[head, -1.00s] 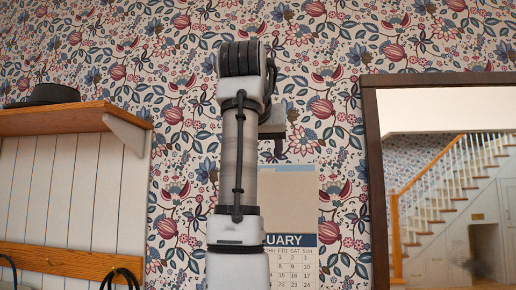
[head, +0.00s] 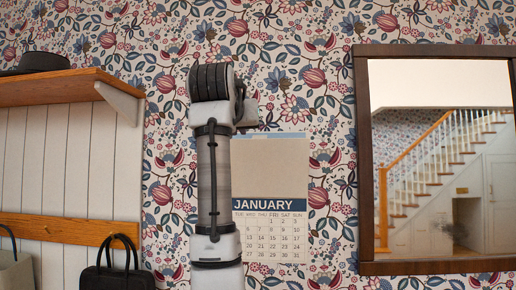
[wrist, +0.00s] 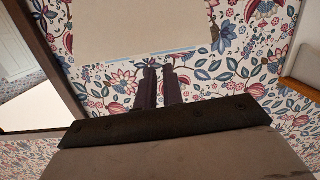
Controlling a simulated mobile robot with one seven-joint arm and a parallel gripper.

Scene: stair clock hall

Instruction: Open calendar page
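The wall calendar (head: 272,180) hangs on the patterned wall in the head view, with a blank beige upper part, a dark blue JANUARY band and a date grid. My arm covers its left edge. In the wrist view the calendar (wrist: 140,25) is at the top, turned over, with its light blue top strip towards my fingers. My gripper (wrist: 160,68) has its two dark fingers close together, just beside that strip, with wallpaper around them. I see nothing between them. Whether they touch the wall is unclear. In the head view the fingers are hidden behind my wrist.
A dark-framed mirror (head: 364,200) reflecting a staircase hangs right of the calendar. At the left are a wooden shelf (head: 50,88) with a dark hat (head: 45,62), and a hook rail (head: 70,228) with a black bag (head: 118,277). Wallpaper between calendar and mirror is clear.

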